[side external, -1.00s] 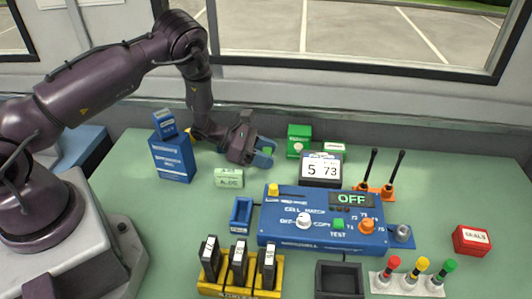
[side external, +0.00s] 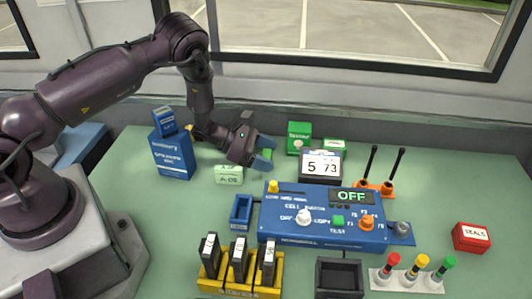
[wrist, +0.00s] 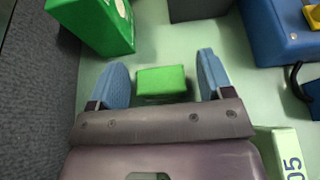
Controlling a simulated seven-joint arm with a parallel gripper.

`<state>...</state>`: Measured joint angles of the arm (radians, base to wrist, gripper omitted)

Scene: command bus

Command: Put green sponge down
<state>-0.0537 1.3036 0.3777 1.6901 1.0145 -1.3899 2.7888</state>
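The green sponge (wrist: 161,82) is a small green block on the light green bench in the wrist view. It lies between the two blue fingertips of my gripper (wrist: 161,78), with a gap on each side. My gripper is open around it. In the side view my gripper (side external: 264,153) is low over the bench, left of the day display. Only a sliver of the sponge (side external: 267,153) shows there between the fingers.
A green box (side external: 299,137) stands just right of my gripper, with the day display (side external: 321,165) beyond it. A pale labelled block (side external: 228,175) and a tall blue box (side external: 172,157) are to the left. A blue control panel (side external: 290,236) lies in front.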

